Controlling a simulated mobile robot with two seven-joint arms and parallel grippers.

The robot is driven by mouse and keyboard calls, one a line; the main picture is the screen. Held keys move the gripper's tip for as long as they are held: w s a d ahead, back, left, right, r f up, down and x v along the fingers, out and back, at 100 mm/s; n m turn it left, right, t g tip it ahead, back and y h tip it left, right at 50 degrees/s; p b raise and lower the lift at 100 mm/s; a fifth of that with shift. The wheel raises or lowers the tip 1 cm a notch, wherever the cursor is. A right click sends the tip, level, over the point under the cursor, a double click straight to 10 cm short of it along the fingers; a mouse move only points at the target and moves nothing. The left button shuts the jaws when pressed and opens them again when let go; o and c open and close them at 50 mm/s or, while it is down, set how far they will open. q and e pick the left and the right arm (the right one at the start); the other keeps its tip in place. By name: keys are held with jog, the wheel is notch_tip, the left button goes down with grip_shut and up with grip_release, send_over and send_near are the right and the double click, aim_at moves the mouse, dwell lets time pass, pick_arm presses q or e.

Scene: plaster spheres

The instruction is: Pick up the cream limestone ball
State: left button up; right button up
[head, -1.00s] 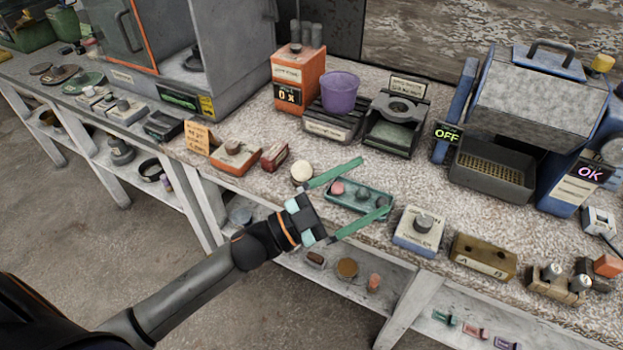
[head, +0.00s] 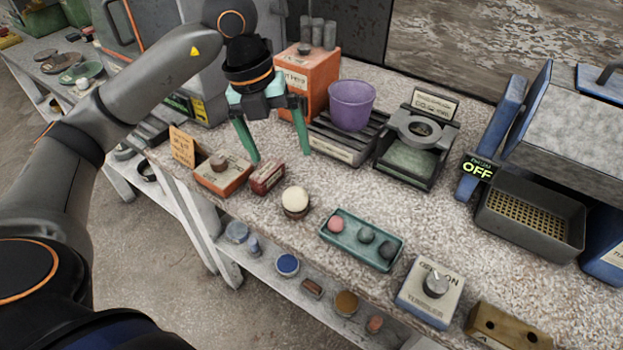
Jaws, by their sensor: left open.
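The cream limestone ball (head: 295,199) rests on a small dark brown holder (head: 296,213) near the front edge of the bench, in the head view. My left gripper (head: 281,157) points downward with its two green fingers spread wide. It is open and empty, above and behind the ball in the picture, apart from it. The ball is in full view. My right gripper is not in view.
A teal tray (head: 345,245) with a pink ball and two dark balls lies right of the cream ball. A small red block (head: 267,178) and an orange box (head: 222,180) stand to its left. A purple cup (head: 351,105) stands behind. Speckled bench surface is free around the ball.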

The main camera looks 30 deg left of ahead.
pick_arm(q)
send_over(292, 191)
jog(key=a, duration=0.1)
jog(key=x, duration=0.4)
jog(key=a+x, duration=0.1)
jog(key=x, duration=0.1)
jog(key=shift+s+f, duration=0.3)
jog(key=shift+x, duration=2.85)
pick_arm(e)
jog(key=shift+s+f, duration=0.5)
pick_arm(q)
jog(key=shift+s, duration=0.15)
jog(key=c, duration=0.9)
grip_shut()
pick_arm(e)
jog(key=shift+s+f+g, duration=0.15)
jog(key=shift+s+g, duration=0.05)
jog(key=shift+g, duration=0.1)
